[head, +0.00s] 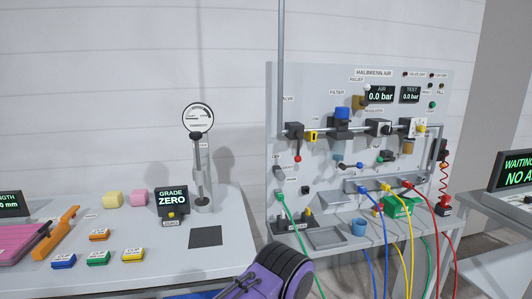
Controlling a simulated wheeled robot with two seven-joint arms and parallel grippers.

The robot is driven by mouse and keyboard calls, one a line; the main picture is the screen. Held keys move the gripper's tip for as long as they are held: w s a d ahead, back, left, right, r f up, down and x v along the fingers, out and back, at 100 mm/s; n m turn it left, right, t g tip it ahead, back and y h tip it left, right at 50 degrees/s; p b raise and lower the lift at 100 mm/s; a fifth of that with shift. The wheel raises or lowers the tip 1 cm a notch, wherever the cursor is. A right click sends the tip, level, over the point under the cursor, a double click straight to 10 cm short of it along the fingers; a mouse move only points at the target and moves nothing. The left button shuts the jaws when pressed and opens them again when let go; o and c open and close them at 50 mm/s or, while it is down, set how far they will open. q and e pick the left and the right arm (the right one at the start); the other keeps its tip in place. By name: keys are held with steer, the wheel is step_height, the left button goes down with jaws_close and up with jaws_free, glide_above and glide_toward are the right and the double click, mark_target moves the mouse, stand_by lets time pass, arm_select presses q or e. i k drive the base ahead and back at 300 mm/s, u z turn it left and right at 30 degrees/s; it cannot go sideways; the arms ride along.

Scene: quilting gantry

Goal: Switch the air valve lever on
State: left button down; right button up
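The air valve (295,131) is a dark block at the left end of the horizontal pipe on the grey panel, beside a label partly reading "VALVE". Its lever (297,147) hangs straight down, ending in a red knob (297,158). The air display (380,95) at the upper right of the panel reads 0.0 bar. Neither gripper's fingertips can be made out. A purple and black part, apparently of my arm, shows at the bottom centre, well below the lever and apart from it.
The panel's bench (330,238) carries a blue cup (358,227), a green box (397,207) and coloured hoses hanging over its front. The left table (150,270) holds a gauge stand (201,180), a "GRADE ZERO" display (172,200) and coloured blocks. Space before the lever looks clear.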

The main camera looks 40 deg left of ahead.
mark_target(298, 158)
steer(key=u, duration=0.8)
steer(key=i, duration=0.85)
steer(key=u, duration=0.7)
